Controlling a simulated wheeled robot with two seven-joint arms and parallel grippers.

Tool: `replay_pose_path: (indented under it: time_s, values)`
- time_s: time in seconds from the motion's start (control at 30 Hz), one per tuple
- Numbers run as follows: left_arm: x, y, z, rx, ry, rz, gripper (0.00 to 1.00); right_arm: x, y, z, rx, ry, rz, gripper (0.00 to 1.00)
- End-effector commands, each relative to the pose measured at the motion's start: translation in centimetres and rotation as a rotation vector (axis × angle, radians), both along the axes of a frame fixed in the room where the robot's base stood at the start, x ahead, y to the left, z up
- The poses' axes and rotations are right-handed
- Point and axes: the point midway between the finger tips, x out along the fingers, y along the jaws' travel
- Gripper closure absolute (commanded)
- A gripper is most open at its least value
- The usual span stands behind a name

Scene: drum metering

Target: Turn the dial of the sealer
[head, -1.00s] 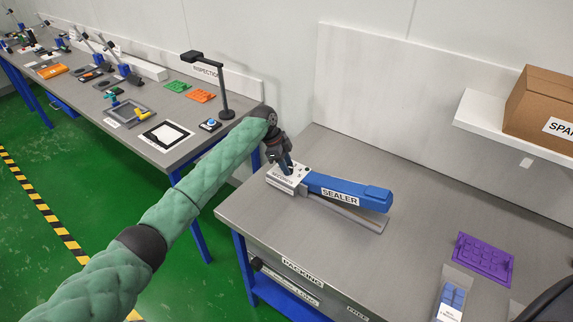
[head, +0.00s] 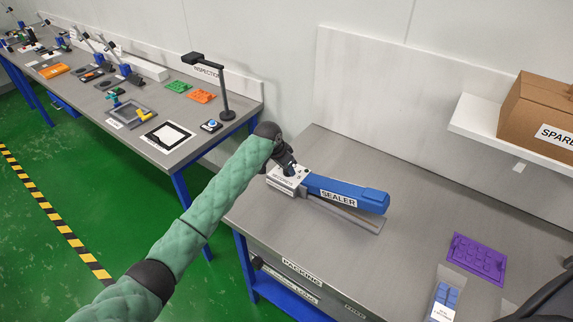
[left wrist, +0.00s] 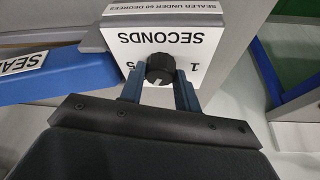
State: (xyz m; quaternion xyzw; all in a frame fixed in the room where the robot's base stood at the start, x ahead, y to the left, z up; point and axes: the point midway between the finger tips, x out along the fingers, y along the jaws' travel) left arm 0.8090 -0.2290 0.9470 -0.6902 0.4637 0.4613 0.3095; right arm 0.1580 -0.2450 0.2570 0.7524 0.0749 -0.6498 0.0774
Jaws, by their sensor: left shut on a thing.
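The sealer (head: 342,193) is a blue-armed device with a white box at its left end, standing on the grey packing table. Its dial (left wrist: 160,68) is a black knob with a white pointer line on the white face marked SECONDS, seen in the left wrist view. My left gripper (head: 291,172) is over the white box in the head view. In the left wrist view its two blue fingers (left wrist: 160,88) are shut on the dial, one on each side. The dial is hidden by the gripper in the head view. My right gripper is not in view.
A purple brick plate (head: 478,259) and a bag of blue bricks (head: 445,300) lie at the table's right. A cardboard box (head: 540,105) sits on a white shelf (head: 480,125). The inspection bench (head: 175,150) stands behind my left arm.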

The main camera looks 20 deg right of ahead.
Motion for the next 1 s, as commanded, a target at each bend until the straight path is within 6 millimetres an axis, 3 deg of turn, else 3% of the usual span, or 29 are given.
replay_pose_path:
  time_s: [0.5,1.0]
  values:
    - [-0.2,-0.2,0.3,-0.003,-0.001,0.366,0.91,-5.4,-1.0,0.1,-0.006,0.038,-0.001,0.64]
    - [-0.1,-0.2,0.3,-0.003,-0.003,0.451,0.91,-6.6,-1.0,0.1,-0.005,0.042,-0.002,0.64]
